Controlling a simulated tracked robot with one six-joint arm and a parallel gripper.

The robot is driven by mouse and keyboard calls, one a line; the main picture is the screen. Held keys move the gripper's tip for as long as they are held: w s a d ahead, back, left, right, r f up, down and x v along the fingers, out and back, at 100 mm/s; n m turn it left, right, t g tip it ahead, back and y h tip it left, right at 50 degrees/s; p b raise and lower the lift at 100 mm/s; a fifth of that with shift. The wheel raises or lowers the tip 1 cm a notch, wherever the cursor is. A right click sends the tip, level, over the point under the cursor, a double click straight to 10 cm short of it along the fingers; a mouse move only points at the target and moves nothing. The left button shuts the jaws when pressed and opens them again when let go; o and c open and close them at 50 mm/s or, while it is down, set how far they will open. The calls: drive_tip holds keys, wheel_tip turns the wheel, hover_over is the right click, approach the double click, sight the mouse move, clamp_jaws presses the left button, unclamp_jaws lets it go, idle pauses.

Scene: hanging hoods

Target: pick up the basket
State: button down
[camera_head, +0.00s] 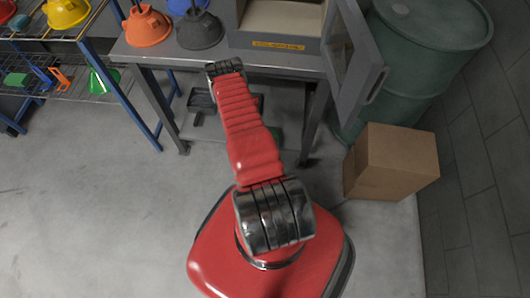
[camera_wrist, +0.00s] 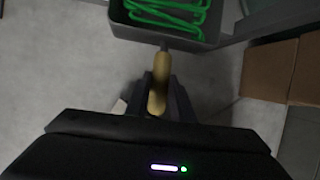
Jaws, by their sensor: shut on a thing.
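The basket (camera_wrist: 195,42) is a dark grey, shallow container at the top of the wrist view, partly cut off by the frame edge. Bright green looped cord or wire (camera_wrist: 165,12) shows inside it. A yellow handle (camera_wrist: 159,88) sticks out from its near side on a short metal neck. My gripper (camera_wrist: 160,82) is shut on this handle, with one dark finger on each side. In the head view my red arm reaches up toward the workbench, and the gripper and the handle cannot be made out there.
A workbench (camera_head: 287,66) holds an open grey cabinet (camera_head: 338,45) and an orange hood (camera_head: 147,27). A cardboard box (camera_head: 390,165) and a green drum (camera_head: 418,60) stand at right. A blue-framed wire rack (camera_head: 45,60) is at left. Floor at left is clear.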

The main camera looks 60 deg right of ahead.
drive_tip(key=shift+w+a, duration=0.1)
drive_tip(key=shift+a, duration=2.4)
